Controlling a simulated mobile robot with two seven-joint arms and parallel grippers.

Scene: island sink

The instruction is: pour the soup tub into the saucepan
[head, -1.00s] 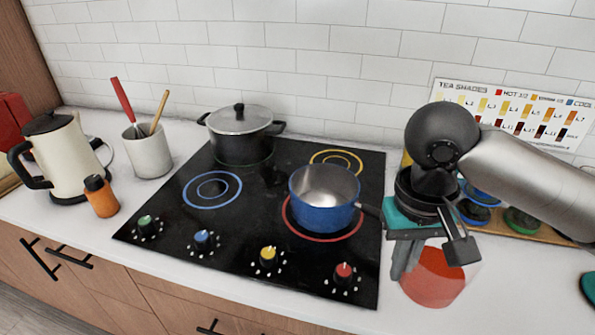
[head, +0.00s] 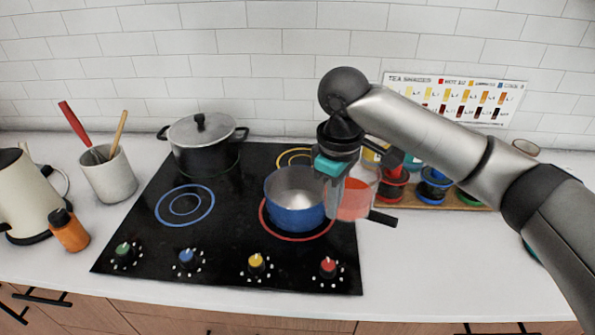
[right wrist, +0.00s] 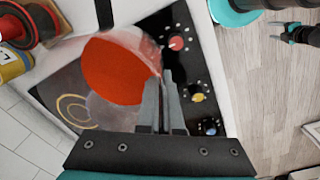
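The soup tub (head: 356,200) is a clear tub with red-orange soup. My right gripper (head: 337,208) is shut on its wall and holds it raised, about upright, just right of the saucepan and in front of its handle. In the right wrist view the soup tub (right wrist: 120,75) shows large beside the closed-in fingers of my right gripper (right wrist: 164,85). The blue saucepan (head: 294,212) stands on the red-ringed burner, its grey inside showing no soup. Its dark handle points right, partly hidden behind the tub. My left gripper is not in view.
A black lidded pot (head: 204,145) stands at the back left of the black cooktop (head: 215,255). A utensil crock (head: 108,174), orange bottle (head: 68,230) and cream kettle (head: 28,200) are at left. Coloured jars (head: 433,187) stand at right. The front right counter is clear.

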